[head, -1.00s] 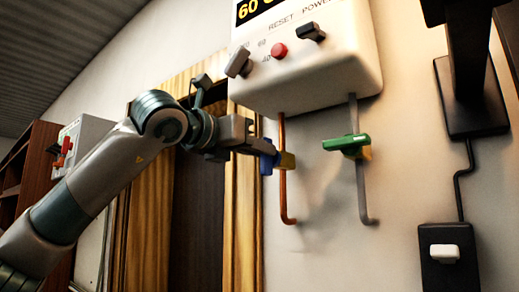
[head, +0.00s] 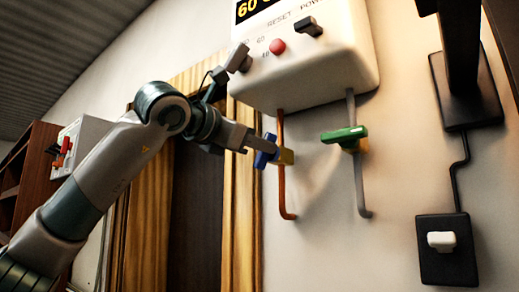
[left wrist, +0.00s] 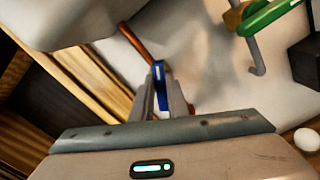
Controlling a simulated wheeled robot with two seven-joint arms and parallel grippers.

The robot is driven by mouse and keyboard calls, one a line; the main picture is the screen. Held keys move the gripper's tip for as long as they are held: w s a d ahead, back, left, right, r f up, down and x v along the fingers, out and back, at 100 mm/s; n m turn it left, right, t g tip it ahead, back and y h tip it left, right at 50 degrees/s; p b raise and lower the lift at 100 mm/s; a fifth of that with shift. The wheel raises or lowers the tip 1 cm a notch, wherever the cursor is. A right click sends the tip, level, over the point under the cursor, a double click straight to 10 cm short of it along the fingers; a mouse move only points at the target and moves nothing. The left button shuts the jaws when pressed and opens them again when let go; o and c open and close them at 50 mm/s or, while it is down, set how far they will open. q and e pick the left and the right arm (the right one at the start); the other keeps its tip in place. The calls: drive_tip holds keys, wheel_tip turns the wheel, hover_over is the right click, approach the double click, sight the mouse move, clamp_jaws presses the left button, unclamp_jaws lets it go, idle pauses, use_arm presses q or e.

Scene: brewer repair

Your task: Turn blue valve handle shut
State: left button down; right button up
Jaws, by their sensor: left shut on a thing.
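The blue valve handle (head: 266,151) sits on a brass valve body (head: 286,156) on the copper pipe (head: 282,190) below the white heater box. My left gripper (head: 258,147) reaches it from the left and is shut on it. In the left wrist view the blue handle (left wrist: 158,75) shows between the two fingers (left wrist: 161,100). My right gripper is not in view.
The heater box (head: 310,70) carries a red button (head: 277,46) and dark knobs. A green valve handle (head: 344,135) sits on the grey pipe (head: 361,190) to the right. A black switch box (head: 447,265) and a wooden door frame (head: 244,190) flank the pipes.

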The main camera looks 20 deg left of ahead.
use_arm(q)
drive_tip(key=shift+s+d+f+m, duration=0.1)
drive_tip(key=shift+f+m, duration=0.05)
drive_tip(key=shift+m, duration=1.9)
drive_tip(key=shift+w+d+f+m, duration=0.1)
drive_tip(key=shift+d+f+m, duration=0.1)
drive_tip(key=shift+m, duration=1.8)
drive_tip(key=shift+s+d+f+m, duration=0.1)
drive_tip(key=shift+f+m, duration=0.05)
drive_tip(key=shift+m, duration=1.9)
drive_tip(key=c, duration=1.7)
unclamp_jaws()
